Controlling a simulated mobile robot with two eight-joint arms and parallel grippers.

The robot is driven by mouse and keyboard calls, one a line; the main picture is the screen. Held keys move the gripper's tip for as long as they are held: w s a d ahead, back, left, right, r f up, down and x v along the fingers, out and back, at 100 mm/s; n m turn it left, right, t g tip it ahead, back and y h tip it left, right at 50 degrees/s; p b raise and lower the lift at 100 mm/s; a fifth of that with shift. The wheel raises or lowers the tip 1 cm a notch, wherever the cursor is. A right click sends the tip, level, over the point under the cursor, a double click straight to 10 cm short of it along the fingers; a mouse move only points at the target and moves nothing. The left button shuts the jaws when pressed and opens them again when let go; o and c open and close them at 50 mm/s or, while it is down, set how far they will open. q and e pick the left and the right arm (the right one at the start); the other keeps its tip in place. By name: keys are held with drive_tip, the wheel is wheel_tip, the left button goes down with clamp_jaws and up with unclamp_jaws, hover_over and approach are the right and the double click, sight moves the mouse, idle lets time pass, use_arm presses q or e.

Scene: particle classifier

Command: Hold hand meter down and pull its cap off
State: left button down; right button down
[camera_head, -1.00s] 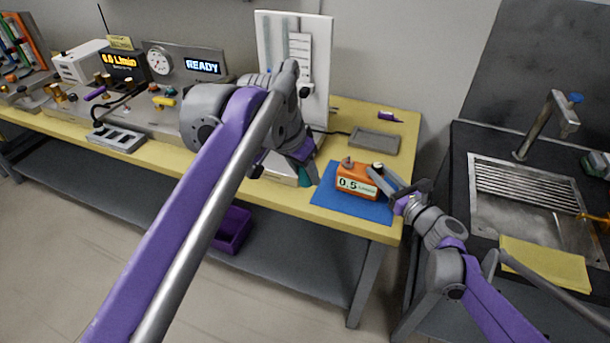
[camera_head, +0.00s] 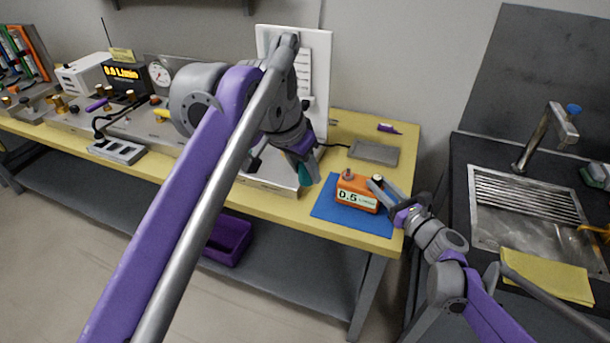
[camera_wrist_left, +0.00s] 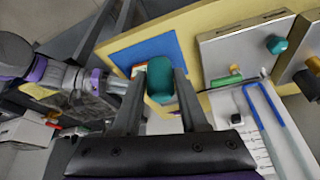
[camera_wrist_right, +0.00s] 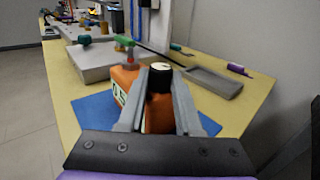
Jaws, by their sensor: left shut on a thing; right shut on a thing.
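The hand meter (camera_head: 356,194) is an orange box with a "0.5" label, sitting on a blue mat (camera_head: 326,207). A reddish-grey fitting (camera_head: 347,175) stands on its top, with no cap over it. My right gripper (camera_head: 376,184) is shut on the meter at its dark, pale-topped knob; the right wrist view shows the knob (camera_wrist_right: 160,70) between the fingers. My left gripper (camera_head: 303,163) is up and left of the meter, shut on a teal cap (camera_wrist_left: 160,80), clear of the meter. The cap's lower part shows in the head view (camera_head: 305,174).
A shallow grey tray (camera_head: 374,153) lies behind the mat. A white panel unit (camera_head: 315,80) stands behind my left gripper. A sink (camera_head: 520,225) with a yellow cloth (camera_head: 545,270) is at right. Yellow tabletop is bare around the mat's edges.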

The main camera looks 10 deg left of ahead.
drive_tip(key=c, duration=0.5)
unclamp_jaws()
drive_tip(key=v, duration=1.2)
drive_tip(key=shift+s+d, duration=0.1)
